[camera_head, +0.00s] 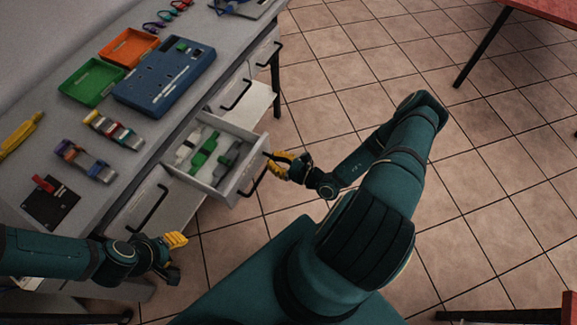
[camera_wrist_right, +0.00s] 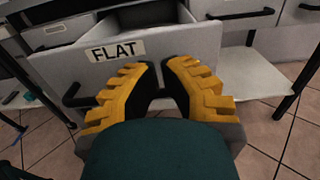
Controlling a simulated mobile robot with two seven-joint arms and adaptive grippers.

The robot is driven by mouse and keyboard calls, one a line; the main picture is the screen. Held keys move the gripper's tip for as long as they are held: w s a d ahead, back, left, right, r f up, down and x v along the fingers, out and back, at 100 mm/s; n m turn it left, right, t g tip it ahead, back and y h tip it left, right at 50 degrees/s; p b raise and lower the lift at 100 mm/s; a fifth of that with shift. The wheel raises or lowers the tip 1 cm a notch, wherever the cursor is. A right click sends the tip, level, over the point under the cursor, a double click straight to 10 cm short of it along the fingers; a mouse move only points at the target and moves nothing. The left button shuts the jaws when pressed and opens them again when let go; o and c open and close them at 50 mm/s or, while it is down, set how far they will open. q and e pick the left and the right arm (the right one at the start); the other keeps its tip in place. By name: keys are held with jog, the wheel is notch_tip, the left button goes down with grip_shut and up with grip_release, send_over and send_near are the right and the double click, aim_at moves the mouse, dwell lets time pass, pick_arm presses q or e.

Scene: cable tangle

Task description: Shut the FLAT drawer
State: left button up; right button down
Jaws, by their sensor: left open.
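The FLAT drawer (camera_head: 231,187) is pulled out from the grey bench in the head view. Its light grey front with the FLAT label (camera_wrist_right: 117,51) faces me in the right wrist view. White, green and grey items (camera_head: 205,152) lie inside it. Its black handle (camera_wrist_right: 78,95) shows left of my fingers and is partly hidden by them. My left gripper (camera_head: 176,257) is open and empty, below the bench's front edge.
Other drawers with black handles, one at left (camera_head: 150,206) and one at right (camera_head: 236,93), flank it. The bench top holds a blue case (camera_head: 150,91), green tray (camera_head: 91,74), orange tray (camera_head: 131,40) and cable bundles (camera_head: 113,130). Tiled floor (camera_head: 480,190) at right is mostly clear.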

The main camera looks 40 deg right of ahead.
aim_at(258, 153)
pick_arm(q)
jog(key=shift+f, duration=0.2)
pick_arm(e)
jog(key=shift+x, duration=2.15)
jog(key=x, duration=0.9)
jog(key=shift+a+p, duration=0.1)
jog(key=shift+p, duration=0.2)
jog(key=b+x, duration=0.1)
jog(key=x, duration=1.3)
jog(key=shift+w+a, duration=0.1)
jog(key=shift+w, duration=0.1)
jog(key=shift+w+a, duration=0.2)
jog(key=shift+w, duration=0.35)
pick_arm(q)
jog(key=shift+w+a+f, duration=0.2)
jog(key=shift+w+a, duration=0.15)
jog(key=shift+w, duration=0.4)
pick_arm(e)
jog(key=shift+w+r, duration=0.2)
jog(key=shift+d, duration=0.1)
